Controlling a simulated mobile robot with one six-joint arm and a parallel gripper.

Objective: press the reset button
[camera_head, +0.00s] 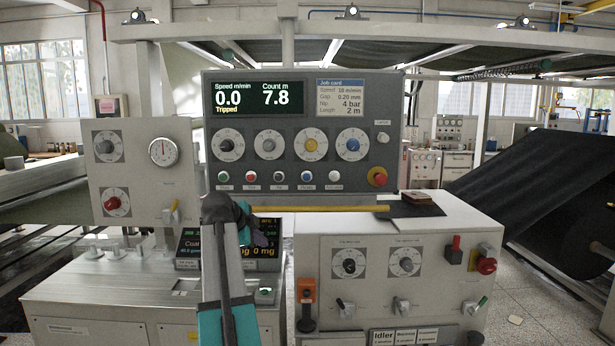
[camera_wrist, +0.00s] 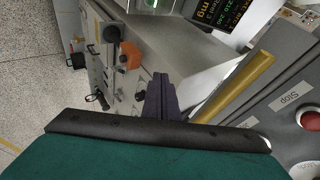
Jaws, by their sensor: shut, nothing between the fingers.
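The grey control panel (camera_head: 295,140) stands upright in the middle of the head view, with a row of small buttons along its lower part. These include a red button (camera_head: 251,177), a dark button (camera_head: 279,177), a blue button (camera_head: 307,176) and a white button (camera_head: 335,176). Their labels are too small to read there, so I cannot tell which is reset. In the wrist view, a red button (camera_wrist: 309,119) sits beside a label reading Stop. My gripper (camera_head: 261,240) is shut and empty, below the panel's lower left; its dark fingers (camera_wrist: 160,97) show in the wrist view.
The panel display (camera_head: 256,98) reads Tripped, 0.0 speed and 7.8 count. A yellow bar (camera_head: 320,208) runs below the panel. A red emergency knob (camera_head: 378,177) is at the panel's lower right. A scale display (camera_head: 262,252) lies behind my gripper. A dark roll (camera_head: 530,205) is at right.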

